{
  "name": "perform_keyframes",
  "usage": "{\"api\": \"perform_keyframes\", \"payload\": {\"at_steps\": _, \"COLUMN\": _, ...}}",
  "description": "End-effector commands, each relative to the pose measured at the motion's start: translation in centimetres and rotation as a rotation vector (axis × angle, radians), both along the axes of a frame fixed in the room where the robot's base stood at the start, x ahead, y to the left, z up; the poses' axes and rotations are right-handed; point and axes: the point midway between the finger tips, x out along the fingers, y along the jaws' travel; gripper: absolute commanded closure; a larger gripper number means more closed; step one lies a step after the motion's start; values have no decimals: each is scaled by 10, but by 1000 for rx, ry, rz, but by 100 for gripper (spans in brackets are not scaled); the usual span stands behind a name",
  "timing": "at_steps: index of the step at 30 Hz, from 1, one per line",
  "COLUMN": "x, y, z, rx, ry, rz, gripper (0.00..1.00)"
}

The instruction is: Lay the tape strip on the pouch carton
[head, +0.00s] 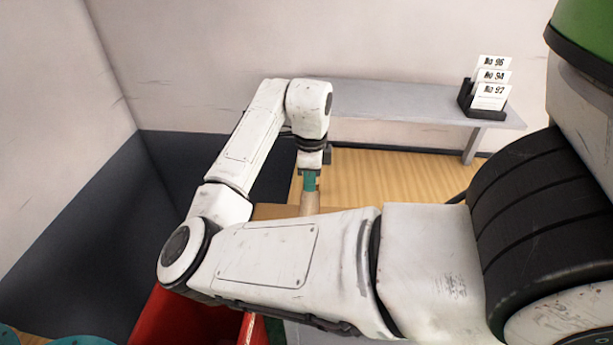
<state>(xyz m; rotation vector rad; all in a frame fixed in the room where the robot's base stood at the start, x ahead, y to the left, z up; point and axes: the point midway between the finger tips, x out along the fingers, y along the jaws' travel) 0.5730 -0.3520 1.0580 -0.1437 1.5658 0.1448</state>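My gripper (310,181) points down beyond my forearm, near the middle of the head view, with teal at its tip. A narrow tan piece (309,203), perhaps the tape strip, shows directly below the teal. I cannot tell whether it is held or only lies behind or below the tip. A brown cardboard surface (273,211), perhaps the pouch carton, shows beside it, mostly hidden behind my arm. The gap between the fingers is too small to make out.
A grey bench (395,101) runs along the back wall. A black holder (467,98) with several numbered white cards (490,97) stands at its right end. A red bin (185,318) stands at the lower left. Teal round things (80,341) show at the bottom left edge.

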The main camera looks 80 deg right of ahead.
Motion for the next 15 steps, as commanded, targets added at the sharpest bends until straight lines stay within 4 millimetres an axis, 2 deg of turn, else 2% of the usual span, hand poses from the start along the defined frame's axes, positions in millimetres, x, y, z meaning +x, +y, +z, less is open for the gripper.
{"api": "perform_keyframes", "payload": {"at_steps": 15, "x": 0, "y": 0, "z": -57, "rx": 0, "ry": 0, "rz": 1, "gripper": 100}}
